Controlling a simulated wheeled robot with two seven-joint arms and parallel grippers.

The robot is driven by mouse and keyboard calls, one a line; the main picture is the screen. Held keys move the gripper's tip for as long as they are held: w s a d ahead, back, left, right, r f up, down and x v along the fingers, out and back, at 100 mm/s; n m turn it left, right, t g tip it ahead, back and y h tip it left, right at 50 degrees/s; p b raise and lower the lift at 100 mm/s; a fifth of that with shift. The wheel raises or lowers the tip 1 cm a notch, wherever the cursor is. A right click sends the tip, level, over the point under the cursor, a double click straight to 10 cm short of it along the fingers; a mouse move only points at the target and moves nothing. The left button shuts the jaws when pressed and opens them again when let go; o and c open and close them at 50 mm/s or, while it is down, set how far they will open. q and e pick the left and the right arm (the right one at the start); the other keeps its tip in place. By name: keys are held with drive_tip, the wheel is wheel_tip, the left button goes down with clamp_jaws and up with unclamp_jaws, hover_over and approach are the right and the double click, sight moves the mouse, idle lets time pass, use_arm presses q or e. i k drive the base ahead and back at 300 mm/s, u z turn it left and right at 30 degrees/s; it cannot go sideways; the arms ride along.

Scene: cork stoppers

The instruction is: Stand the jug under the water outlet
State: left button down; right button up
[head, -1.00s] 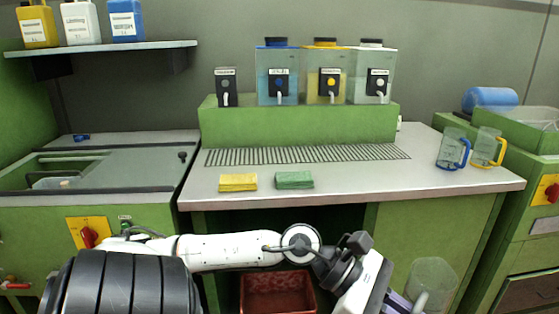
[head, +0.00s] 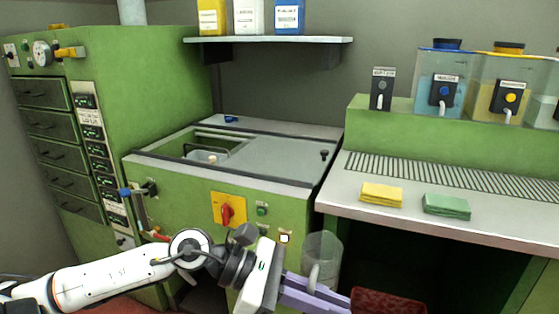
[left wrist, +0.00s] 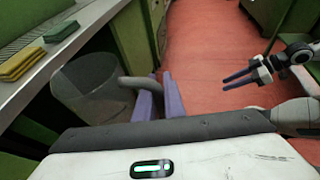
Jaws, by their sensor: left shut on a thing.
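The clear jug (head: 325,248) with a grey handle is held in the air, upright, in front of the bench's left end. It also shows in the left wrist view (left wrist: 82,90) and looks empty. My left gripper (head: 316,290) is shut on its handle. A black outlet (head: 381,90) with a grey button and pale spout stands alone on the green ledge at the back; its label is too small to read. The jug is well below and in front of it. My right gripper (left wrist: 238,80) is open and empty over the red floor in the left wrist view.
Blue (head: 440,82) and yellow (head: 497,88) tanks with taps stand right of that outlet. A slotted drain (head: 430,172) runs below the outlets. Yellow (head: 381,195) and green (head: 446,206) cloths lie near the bench's front edge. A green sink cabinet (head: 180,205) stands left.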

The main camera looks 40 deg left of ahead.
sight(373, 165)
drive_tip(key=u, duration=0.75)
drive_tip(key=i, duration=0.45)
